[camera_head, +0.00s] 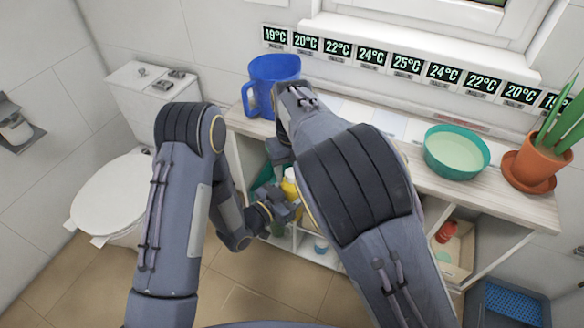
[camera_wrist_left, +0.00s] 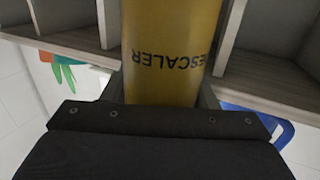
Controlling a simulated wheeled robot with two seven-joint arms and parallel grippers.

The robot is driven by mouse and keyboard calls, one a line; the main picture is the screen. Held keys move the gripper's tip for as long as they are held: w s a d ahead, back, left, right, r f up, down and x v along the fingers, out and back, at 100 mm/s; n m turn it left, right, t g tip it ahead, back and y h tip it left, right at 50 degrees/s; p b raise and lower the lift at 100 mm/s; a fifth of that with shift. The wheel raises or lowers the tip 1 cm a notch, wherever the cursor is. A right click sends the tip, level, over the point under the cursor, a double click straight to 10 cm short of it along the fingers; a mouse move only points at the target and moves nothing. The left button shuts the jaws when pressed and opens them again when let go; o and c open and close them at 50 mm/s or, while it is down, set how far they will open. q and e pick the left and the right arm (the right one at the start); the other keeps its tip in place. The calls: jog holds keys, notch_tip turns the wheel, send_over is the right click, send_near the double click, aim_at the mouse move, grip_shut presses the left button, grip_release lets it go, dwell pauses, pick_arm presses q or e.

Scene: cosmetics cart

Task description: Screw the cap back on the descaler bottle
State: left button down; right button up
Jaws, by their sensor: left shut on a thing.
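The descaler bottle (camera_head: 290,188) is yellow and shows in a small part beside the front of the cart. In the left wrist view the bottle (camera_wrist_left: 172,45) fills the middle, with its dark lettering upside down. My left gripper (camera_head: 284,209) is shut on the bottle. My right gripper (camera_head: 279,152) is just above the bottle, pointing down in front of the worktop edge. Its fingertips are too small and dark to tell whether they are open. I cannot make out the cap, and the bottle's top is partly hidden by the right gripper.
A blue jug (camera_head: 270,78) stands on the worktop (camera_head: 405,150) behind my right arm. A green bowl (camera_head: 456,150) and a potted plant (camera_head: 537,165) stand at the right. A toilet (camera_head: 115,195) is at the left, and a blue crate (camera_head: 508,300) at the lower right.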

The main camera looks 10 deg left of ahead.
jog(key=shift+r, duration=2.3)
jog(key=shift+c, duration=0.4)
